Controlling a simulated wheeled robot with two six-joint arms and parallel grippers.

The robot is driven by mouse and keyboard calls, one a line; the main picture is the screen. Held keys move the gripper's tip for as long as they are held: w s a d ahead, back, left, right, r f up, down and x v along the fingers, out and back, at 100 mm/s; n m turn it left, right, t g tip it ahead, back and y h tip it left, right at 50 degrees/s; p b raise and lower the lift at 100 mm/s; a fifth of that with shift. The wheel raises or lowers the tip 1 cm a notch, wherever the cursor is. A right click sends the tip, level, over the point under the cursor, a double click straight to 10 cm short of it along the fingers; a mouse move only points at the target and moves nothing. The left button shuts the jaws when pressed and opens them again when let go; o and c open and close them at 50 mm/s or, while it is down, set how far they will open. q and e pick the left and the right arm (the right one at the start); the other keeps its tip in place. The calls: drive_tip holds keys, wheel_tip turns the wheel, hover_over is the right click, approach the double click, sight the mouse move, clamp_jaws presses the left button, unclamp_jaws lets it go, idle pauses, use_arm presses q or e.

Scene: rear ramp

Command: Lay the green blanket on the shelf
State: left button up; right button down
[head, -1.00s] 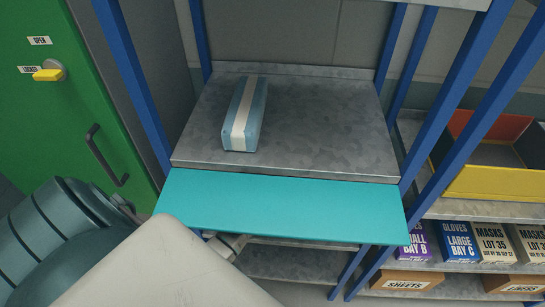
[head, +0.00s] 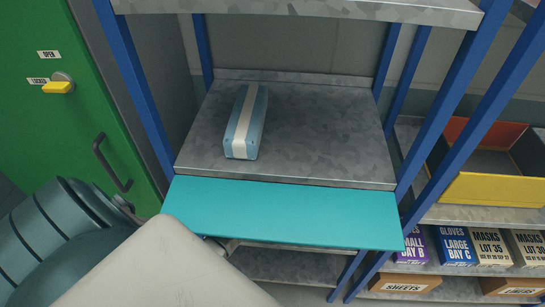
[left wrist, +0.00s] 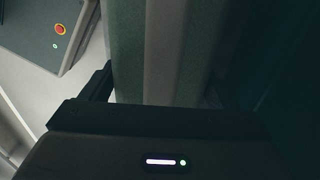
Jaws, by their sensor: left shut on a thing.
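The grey metal shelf board (head: 320,135) is in the middle of the head view, between blue posts. A blue-grey folded bundle with a cream band (head: 246,122) lies on its left half; the right half is bare. In the left wrist view, my left gripper (left wrist: 158,92) is shut on a dark green bundle with a pale stripe, the green blanket (left wrist: 128,45). The blanket is upright between the jaws, and its far end is outside the picture. The head view does not show the left gripper or the green blanket. My right gripper is in neither view.
A turquoise panel (head: 290,212) juts out along the shelf's front edge. Another board (head: 310,10) is above it. Blue posts (head: 137,85) stand at the sides. A green door (head: 60,130) is at left. A yellow-and-red bin (head: 490,190) and labelled boxes (head: 455,246) are at right.

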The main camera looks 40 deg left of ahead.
use_arm(q)
drive_tip(key=o, duration=1.4)
drive_tip(key=shift+r, duration=0.5)
wheel_tip(320, 180, up, 6)
drive_tip(key=shift+f+b, duration=0.1)
drive_tip(key=shift+b, duration=0.7)
drive_tip(key=shift+r, duration=0.45)
